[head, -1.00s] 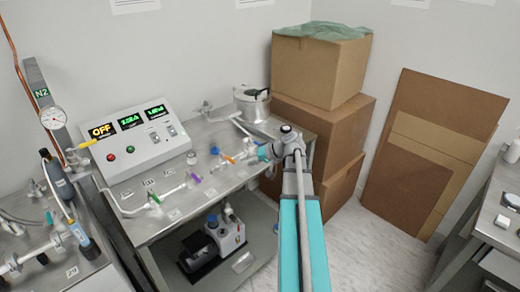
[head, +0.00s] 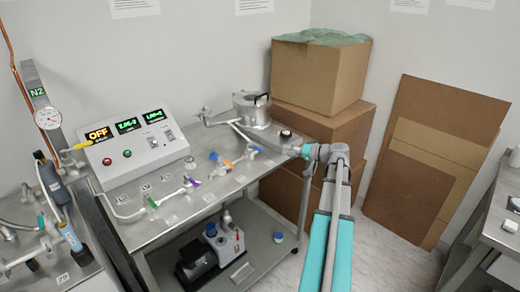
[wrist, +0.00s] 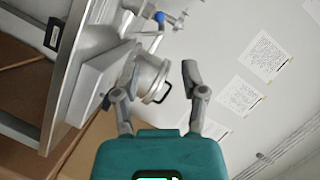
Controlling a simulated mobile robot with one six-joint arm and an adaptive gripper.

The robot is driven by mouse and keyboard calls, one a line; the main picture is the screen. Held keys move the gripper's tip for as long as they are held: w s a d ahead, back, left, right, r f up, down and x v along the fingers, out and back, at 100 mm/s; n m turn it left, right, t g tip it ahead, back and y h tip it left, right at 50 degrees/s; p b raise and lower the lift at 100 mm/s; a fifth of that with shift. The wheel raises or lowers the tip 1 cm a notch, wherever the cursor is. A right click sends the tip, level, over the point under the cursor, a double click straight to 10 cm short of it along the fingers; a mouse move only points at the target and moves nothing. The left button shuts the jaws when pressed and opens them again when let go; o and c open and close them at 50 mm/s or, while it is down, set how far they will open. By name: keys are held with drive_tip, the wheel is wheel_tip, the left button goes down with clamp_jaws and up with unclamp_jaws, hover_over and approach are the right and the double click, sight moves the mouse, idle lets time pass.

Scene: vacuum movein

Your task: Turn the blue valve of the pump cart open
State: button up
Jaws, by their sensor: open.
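The pump cart (head: 190,208) stands on the left with a line of small coloured valves on its top. The blue valve (head: 214,155) sits on the line near the control box, left of an orange handle (head: 228,163). A blue knob also shows small at the top of the wrist view (wrist: 159,17); it looks like the same valve. My gripper (wrist: 158,82) is open and empty, its two fingers well apart. In the head view my gripper is at the cart's right edge, well to the right of the blue valve, its fingers mostly indistinct.
A metal chamber with a black handle (head: 250,108) stands on the cart's back right. A control box (head: 135,140) reads OFF. Green and purple handles (head: 190,183) lie on the left line. Stacked cardboard boxes (head: 318,80) stand behind my arm. Another bench (head: 495,225) is at right.

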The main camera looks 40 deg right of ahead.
sight(258, 149)
drive_tip(key=shift+w, duration=0.15)
drive_tip(key=b+x, duration=0.3)
drive_tip(key=x, duration=1)
drive_tip(key=shift+w+a+f, duration=0.1)
drive_tip(key=shift+w+a, duration=0.1)
drive_tip(key=shift+a, duration=0.05)
